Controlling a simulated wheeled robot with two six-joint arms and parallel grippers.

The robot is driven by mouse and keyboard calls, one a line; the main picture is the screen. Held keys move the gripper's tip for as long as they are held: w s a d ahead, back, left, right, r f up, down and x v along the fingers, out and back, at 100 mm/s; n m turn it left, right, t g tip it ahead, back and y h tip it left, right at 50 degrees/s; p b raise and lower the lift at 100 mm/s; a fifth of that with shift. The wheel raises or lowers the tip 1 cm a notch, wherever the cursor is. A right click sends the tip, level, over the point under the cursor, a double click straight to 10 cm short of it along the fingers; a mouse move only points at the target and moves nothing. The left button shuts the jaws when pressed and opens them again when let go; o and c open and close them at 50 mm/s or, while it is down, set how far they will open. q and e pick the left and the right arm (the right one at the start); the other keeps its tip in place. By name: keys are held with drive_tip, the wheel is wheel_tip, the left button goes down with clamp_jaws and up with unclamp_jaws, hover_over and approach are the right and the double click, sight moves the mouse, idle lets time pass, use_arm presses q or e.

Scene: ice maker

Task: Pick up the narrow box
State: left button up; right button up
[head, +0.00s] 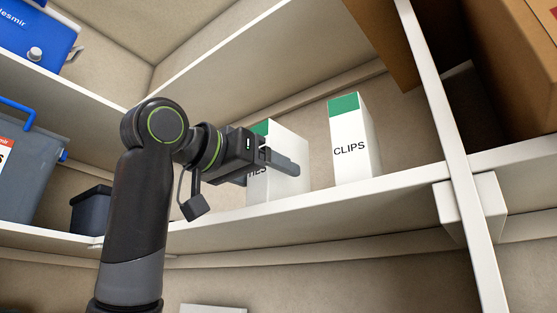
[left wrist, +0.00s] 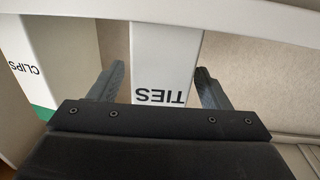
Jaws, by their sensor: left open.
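A white box marked TIES (head: 289,143) with a green top band stands upright on the middle shelf, partly hidden behind my left gripper (head: 286,167). Its front looks narrow. My right gripper is out of view.
The shelf board (head: 300,209) runs under both boxes, and another shelf (head: 225,60) passes above. A white upright post (head: 447,120) stands right of CLIPS. A dark bin (head: 90,210) and a grey-blue container (head: 30,165) are at the left. Brown cartons (head: 515,60) are at the right.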

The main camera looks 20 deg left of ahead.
sight(279, 129)
use_arm(q)
drive_tip(key=p+x, duration=0.1)
drive_tip(key=x, duration=0.2)
drive_tip(key=shift+w+d, duration=0.15)
drive_tip(key=shift+w, duration=0.1)
drive_tip(key=shift+s, duration=0.2)
drive_tip(key=shift+c, duration=0.4)
drive_tip(key=shift+w, duration=0.1)
drive_tip(key=c, duration=1.1)
drive_tip(key=shift+o, duration=0.2)
drive_tip(key=shift+r, duration=0.15)
drive_tip(key=shift+r, duration=4.85)
